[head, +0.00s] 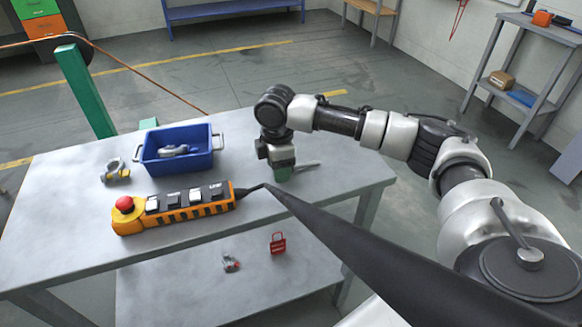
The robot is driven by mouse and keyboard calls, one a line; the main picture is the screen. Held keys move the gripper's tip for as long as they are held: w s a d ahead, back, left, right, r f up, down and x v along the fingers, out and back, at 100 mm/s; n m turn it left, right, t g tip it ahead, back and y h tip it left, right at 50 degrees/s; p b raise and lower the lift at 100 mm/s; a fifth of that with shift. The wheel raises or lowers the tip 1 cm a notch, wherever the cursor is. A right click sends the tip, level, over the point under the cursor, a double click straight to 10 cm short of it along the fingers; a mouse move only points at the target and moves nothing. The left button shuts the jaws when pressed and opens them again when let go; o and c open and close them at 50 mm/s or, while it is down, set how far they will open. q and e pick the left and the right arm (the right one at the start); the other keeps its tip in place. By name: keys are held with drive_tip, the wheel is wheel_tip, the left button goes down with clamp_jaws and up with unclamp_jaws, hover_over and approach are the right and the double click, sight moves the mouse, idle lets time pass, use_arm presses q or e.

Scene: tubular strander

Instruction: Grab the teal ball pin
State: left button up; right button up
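My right gripper (279,170) points down at the right part of the grey table (330,187). A teal-green piece (283,155) shows at its fingers, and a thin grey rod (306,166) sticks out to the right of it, close to the table top. These look like the teal ball pin, mostly hidden by the gripper. The fingers are too small and covered to tell whether they are open or shut, or whether they touch the pin. My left gripper is not in view.
A blue bin (150,160) with grey parts stands left of the gripper. An orange-black control pendant (185,211) lies in front, its dark cable (340,240) running to the lower right. A grey-yellow part (117,175) lies left. A red padlock (278,244) is on the lower shelf.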

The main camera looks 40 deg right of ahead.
clamp_jaws()
drive_tip(key=shift+r, duration=0.15)
